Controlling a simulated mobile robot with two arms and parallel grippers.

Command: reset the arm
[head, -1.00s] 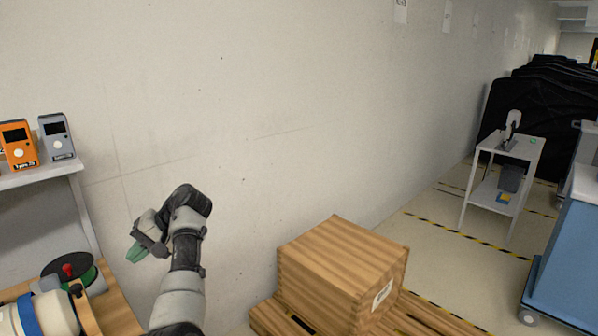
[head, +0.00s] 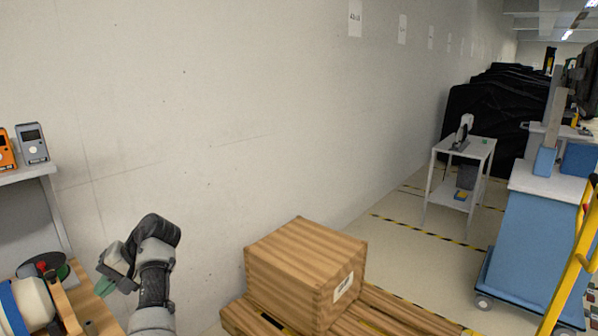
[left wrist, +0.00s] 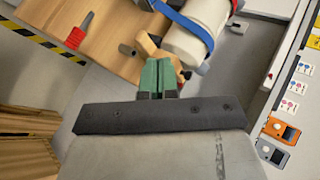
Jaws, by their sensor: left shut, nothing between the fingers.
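My left arm rises from the bottom left of the head view, bent at the wrist. Its left gripper (head: 105,287) points to the left, beside the wooden bench with the spool. In the left wrist view the green fingers of the left gripper (left wrist: 159,77) are together with nothing between them. They appear over the edge of the wooden bench top (left wrist: 105,35), near a cream cylinder (left wrist: 190,40) with a blue strap. My right gripper is not in view.
A wooden crate (head: 300,268) sits on a pallet (head: 378,312) right of my left arm. A shelf (head: 25,174) at left holds orange (head: 5,150) and grey (head: 32,143) devices. A small cart (head: 460,175), a blue cabinet (head: 535,245) and a yellow frame (head: 577,255) stand at right.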

